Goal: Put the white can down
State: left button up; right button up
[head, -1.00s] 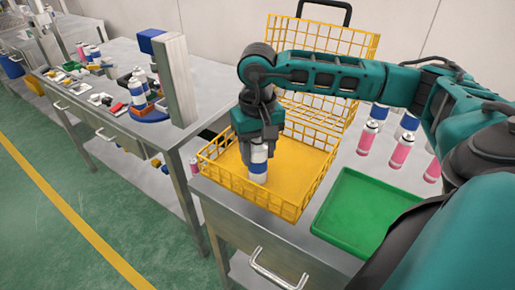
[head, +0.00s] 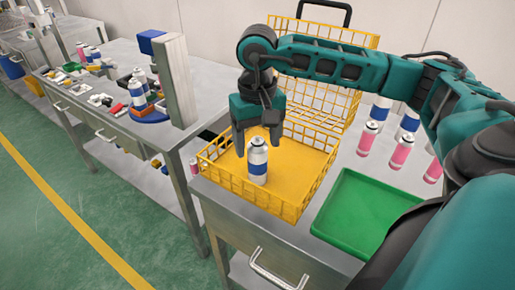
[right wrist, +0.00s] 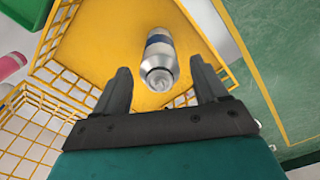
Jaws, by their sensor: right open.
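The white can with a blue band (head: 258,163) stands upright on the floor of the yellow wire basket (head: 290,204). In the right wrist view the white can (right wrist: 159,62) shows its silver top, beyond the fingertips. My right gripper (head: 257,146) is open above the can, with its fingers spread on either side of the can's top and clear of it. The right gripper's two fingers (right wrist: 162,82) also show apart and empty in the right wrist view. My left gripper is not in view.
A green tray (head: 364,212) lies to the right of the basket. Pink cans (head: 368,139) and more white-blue cans (head: 408,121) stand behind it. A second table (head: 172,132) with parts and cans is on the left.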

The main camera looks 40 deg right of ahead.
notch_tip(320, 180, up, 9)
jog(key=shift+s+a+f, duration=0.1)
dwell(0.7)
